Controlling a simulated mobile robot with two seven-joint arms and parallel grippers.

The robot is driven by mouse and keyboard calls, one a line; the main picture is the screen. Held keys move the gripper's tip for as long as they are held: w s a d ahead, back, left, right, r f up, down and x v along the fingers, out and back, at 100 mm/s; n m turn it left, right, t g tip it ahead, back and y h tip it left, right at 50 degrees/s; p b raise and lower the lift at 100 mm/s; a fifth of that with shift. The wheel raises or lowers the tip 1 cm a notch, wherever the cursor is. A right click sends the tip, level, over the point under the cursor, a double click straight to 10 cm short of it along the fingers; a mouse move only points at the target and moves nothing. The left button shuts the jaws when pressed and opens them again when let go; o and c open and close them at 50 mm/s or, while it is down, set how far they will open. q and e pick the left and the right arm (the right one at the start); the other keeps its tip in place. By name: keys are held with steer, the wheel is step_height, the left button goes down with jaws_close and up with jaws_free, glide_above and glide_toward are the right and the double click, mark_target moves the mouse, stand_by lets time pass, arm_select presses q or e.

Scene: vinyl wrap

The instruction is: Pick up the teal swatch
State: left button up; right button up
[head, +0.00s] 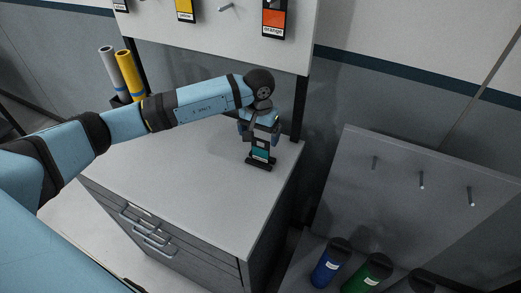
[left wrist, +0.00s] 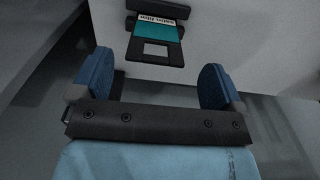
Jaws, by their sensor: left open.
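The teal swatch (head: 260,154) stands in a small black holder (head: 260,164) at the right rear of the grey cabinet top. It also shows in the left wrist view (left wrist: 156,33), with a pale label strip, a black frame and a cut-out at its near end. My left gripper (head: 260,134) is directly above the swatch, pointing down. In the left wrist view its two blue fingers (left wrist: 155,82) are spread wide. The swatch's end lies ahead of the gap between them, with nothing held. My right gripper is not in view.
The cabinet top (head: 180,180) is otherwise clear. An orange swatch (head: 273,18) and a yellow swatch (head: 185,9) hang on the board behind. Rolls (head: 128,73) stand at the back left. A pegboard panel (head: 410,190) and blue and green rolls (head: 331,262) are at right.

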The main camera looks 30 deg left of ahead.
mark_target(260, 151)
arm_select(q)
steer(key=shift+s+d+f+p, duration=0.15)
steer(key=shift+f+p, duration=0.15)
steer(key=shift+f, duration=0.3)
step_height(260, 151, down, 4)
steer(key=shift+d+r+p, duration=0.1)
steer(key=shift+r+p, duration=0.1)
steer(key=shift+p, duration=0.35)
steer(key=shift+f, duration=0.4)
steer(key=shift+c, duration=0.4)
steer(key=c, duration=0.9)
